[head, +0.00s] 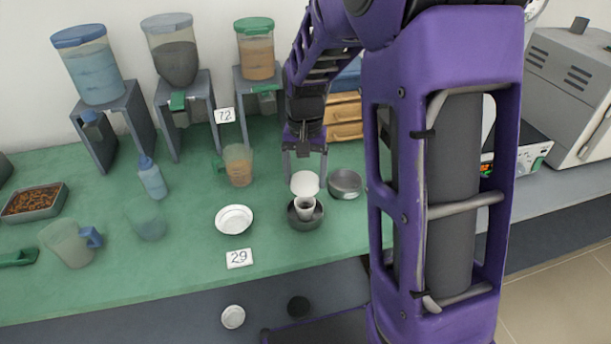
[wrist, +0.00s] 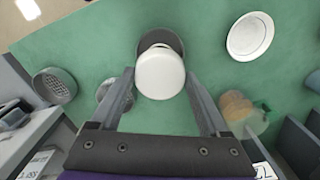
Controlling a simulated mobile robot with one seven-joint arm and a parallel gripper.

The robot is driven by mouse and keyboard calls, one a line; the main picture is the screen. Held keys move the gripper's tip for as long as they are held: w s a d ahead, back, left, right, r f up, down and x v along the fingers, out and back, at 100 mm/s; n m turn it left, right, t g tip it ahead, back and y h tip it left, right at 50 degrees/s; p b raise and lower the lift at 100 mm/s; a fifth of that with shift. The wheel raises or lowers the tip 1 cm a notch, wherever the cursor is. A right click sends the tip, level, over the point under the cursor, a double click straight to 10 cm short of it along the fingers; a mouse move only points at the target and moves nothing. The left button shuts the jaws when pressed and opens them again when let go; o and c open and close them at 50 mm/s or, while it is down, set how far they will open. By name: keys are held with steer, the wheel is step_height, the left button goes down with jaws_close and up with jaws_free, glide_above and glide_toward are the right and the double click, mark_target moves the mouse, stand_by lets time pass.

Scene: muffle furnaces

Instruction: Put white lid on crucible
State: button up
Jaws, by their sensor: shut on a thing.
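A round white lid (head: 304,183) is held between the two fingers of my gripper (head: 304,178). The lid also shows in the wrist view (wrist: 160,74), between the fingertips (wrist: 160,78). A small white crucible (head: 305,210) stands in a dark round bowl (head: 317,216) on the green worktop. In the head view the lid is just above the crucible and looks slightly tilted; I cannot tell whether they touch. In the wrist view the lid hides most of the crucible, and part of the dark bowl (wrist: 153,37) shows beyond it.
A grey metal bowl (head: 345,182) is right of the crucible, and a white dish (head: 234,219) is left. An amber-filled jug (head: 238,165) stands further back. Label 29 (head: 239,259) is near the front edge. Dispensers (head: 182,100) line the back. Green surface is clear between the dishes.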

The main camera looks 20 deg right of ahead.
steer(key=shift+f+b, duration=1.6)
steer(key=shift+f, duration=0.65)
steer(key=shift+f+b, duration=0.5)
steer(key=shift+f, duration=0.5)
steer(key=o, duration=1.2)
steer(key=shift+c, duration=0.2)
steer(key=shift+r, duration=0.1)
steer(key=shift+r+p, duration=2.85)
steer(key=shift+r, duration=0.6)
